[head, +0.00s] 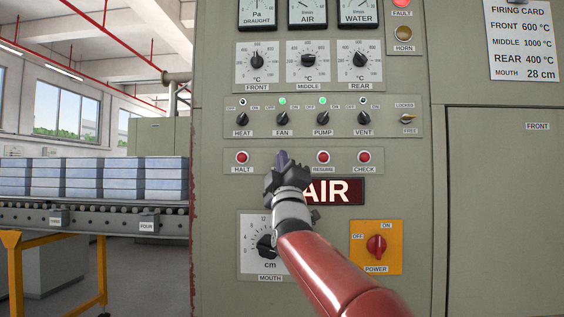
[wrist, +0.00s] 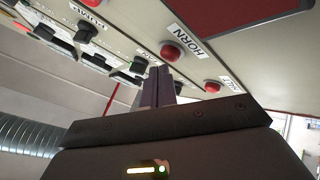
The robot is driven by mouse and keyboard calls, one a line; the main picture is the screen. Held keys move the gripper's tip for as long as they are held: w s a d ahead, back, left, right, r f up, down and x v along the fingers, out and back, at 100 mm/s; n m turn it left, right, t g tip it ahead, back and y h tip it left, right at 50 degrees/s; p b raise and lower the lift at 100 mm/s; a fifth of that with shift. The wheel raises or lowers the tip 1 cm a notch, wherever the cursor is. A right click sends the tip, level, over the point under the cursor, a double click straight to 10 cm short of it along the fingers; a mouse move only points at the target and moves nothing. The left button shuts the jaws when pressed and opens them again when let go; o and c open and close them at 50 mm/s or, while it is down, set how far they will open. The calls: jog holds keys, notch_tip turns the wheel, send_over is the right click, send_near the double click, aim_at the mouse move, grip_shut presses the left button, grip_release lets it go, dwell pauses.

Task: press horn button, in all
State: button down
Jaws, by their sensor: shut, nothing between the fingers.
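In the wrist view, a red push button (wrist: 170,51) stands beside a white HORN label. My gripper (wrist: 160,72) is shut and empty, and its fingertips are close to this button. I cannot tell whether they touch it. In the head view, my gripper (head: 282,158) is in front of the row of red buttons, between HALT and the button to the right, and hides that part of the row. A brass round fitting (head: 404,33), also labelled HORN, is at the upper right of the panel.
The HALT button (head: 242,157) is left of my gripper. The RESUME button (head: 323,157) and CHECK button (head: 364,157) are to the right. A row of black switches (head: 282,118) is above. The AIR sign (head: 345,191) and orange POWER plate (head: 390,258) are below.

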jog(key=shift+s, duration=0.35)
jog(key=shift+s+a+b, duration=0.1)
jog(key=shift+s+b, duration=1.6)
jog(key=shift+s, duration=0.85)
